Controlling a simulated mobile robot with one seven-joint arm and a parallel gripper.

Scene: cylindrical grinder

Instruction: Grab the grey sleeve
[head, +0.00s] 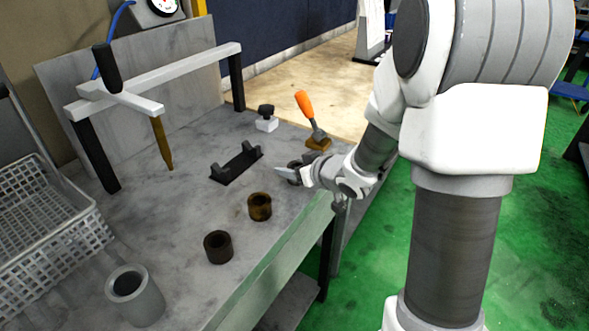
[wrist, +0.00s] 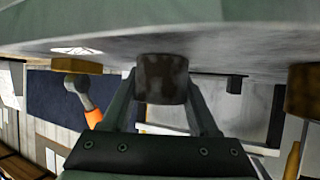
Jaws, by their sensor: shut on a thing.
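My gripper (head: 284,172) is low over the right part of the bench in the head view. In the wrist view my gripper (wrist: 163,92) is shut on a short, dark grey-brown mottled sleeve (wrist: 162,77). One finger is on each side of it. The sleeve's end appears to meet the bench top; I cannot tell whether it is lifted. In the head view it is mostly hidden at my gripper. A larger grey hollow cylinder (head: 136,297) stands upright at the near left, apart from my gripper. The held sleeve looks darker than this cylinder.
A bronze sleeve (head: 260,207) and a dark brown sleeve (head: 218,247) stand nearby. A white frame (head: 150,84) and wire basket (head: 45,230) are left.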

